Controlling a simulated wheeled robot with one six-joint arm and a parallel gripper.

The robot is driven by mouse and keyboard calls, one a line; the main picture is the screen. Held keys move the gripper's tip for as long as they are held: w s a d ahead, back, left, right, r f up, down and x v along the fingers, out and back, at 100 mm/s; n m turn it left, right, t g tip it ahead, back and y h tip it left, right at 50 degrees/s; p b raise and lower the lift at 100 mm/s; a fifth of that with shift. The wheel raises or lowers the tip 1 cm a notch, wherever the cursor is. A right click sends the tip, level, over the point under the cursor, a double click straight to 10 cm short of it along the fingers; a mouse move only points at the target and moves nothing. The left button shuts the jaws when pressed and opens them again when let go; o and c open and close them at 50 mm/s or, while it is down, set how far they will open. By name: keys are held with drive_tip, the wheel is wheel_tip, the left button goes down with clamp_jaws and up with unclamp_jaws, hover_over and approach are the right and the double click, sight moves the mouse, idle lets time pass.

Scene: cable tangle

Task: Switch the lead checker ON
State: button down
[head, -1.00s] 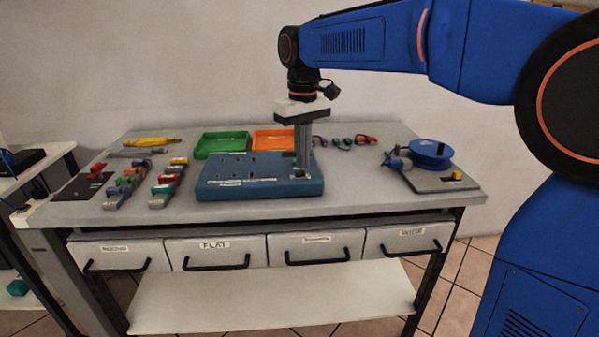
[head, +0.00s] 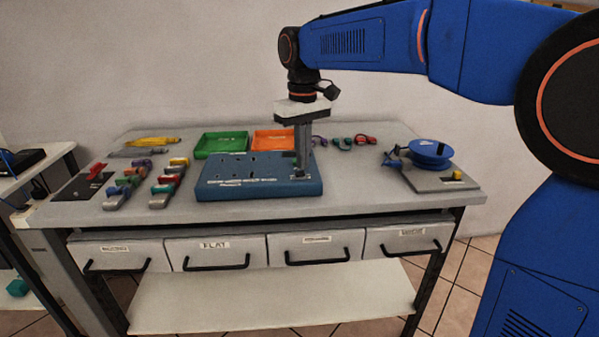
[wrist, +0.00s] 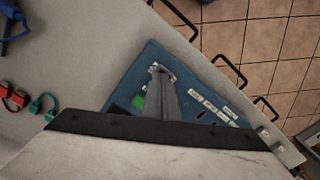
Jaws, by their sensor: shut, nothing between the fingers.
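The lead checker is the blue box (head: 245,188) with sockets and white labels on its top, in the middle of the bench. It also shows in the wrist view (wrist: 125,95), partly hidden by my gripper. My gripper (head: 299,175) is shut and points straight down at the right end of the box, with its fingertips at or just above the top face. In the wrist view the closed fingertips (wrist: 160,70) are over a small pale fitting near the box's corner. A green patch (wrist: 138,101) shows beside the fingers. The switch's position is hidden by the fingers.
A green tray (head: 221,145) and an orange tray (head: 273,140) stand behind the box. Coloured leads and connectors (head: 168,183) lie to the left. A blue cable reel (head: 431,154) is on a grey plate to the right. Bare bench lies between box and reel.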

sight(303, 172)
drive_tip(key=shift+f, duration=0.6)
idle(0.5)
wheel_tip(303, 172, up, 7)
idle(1.0)
drive_tip(key=s+d+f+m+t, duration=0.1)
drive_tip(key=s+d+f+m, duration=0.15)
drive_tip(key=s+d, duration=0.45)
drive_tip(key=s+d+f+m+t, duration=0.1)
drive_tip(key=s+d+f, duration=0.3)
drive_tip(key=s+d, duration=0.3)
drive_tip(key=s+d+f+m+t, duration=0.1)
drive_tip(key=s+d+f, duration=0.3)
drive_tip(key=s+f, duration=0.2)
drive_tip(key=s+d+f+m+t, duration=0.1)
drive_tip(key=s+d+f, duration=0.3)
drive_tip(key=s+f, duration=0.3)
drive_tip(key=shift+s+f+t, duration=0.25)
drive_tip(key=shift+s+t, duration=0.15)
drive_tip(key=shift+s, duration=0.35)
drive_tip(key=shift+r+m, duration=0.1)
drive_tip(key=shift+m, duration=0.15)
